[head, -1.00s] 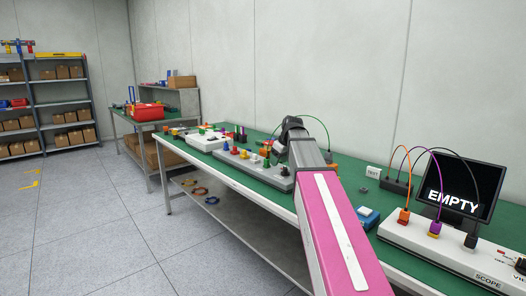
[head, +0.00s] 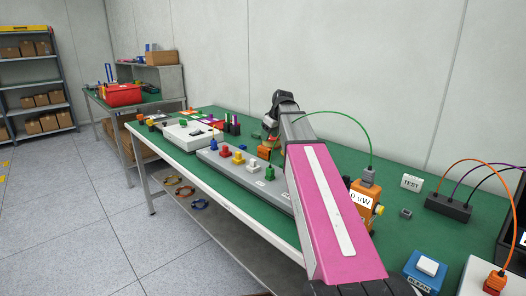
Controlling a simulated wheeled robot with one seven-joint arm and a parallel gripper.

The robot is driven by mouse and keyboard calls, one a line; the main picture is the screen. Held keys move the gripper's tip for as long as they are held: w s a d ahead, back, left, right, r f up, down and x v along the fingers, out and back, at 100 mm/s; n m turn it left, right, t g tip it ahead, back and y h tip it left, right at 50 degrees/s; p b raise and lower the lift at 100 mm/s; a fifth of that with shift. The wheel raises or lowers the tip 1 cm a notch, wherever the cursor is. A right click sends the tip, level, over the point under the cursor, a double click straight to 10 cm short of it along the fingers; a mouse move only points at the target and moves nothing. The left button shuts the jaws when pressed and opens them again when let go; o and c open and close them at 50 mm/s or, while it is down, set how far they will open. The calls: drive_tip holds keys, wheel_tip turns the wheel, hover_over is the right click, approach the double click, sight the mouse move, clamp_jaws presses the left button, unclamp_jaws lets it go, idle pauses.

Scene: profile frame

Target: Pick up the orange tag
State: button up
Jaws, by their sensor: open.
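Small flat orange-red pieces (head: 192,113) lie on the green bench top behind the white box, toward the far end. One may be the orange tag, but they are too small to tell for sure. My arm reaches out over the bench. My gripper (head: 271,132) is at its far end, dark and mostly hidden by the arm, above the back part of the bench. It is open, and the flat orange-red pieces are apart from it, to its left. What lies right behind my arm is hidden.
A grey panel (head: 228,170) with coloured knobs and a white box (head: 190,133) stand left of my arm. Right of it are an orange meter (head: 364,207) with a green cable, a TEST block (head: 411,183), a black socket block (head: 448,208) and a blue button box (head: 425,272).

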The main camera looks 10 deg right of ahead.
sight(264, 148)
drive_tip(key=x, duration=1)
drive_tip(key=shift+w+f, duration=0.1)
drive_tip(key=shift+f, duration=0.05)
drive_tip(key=c, duration=1)
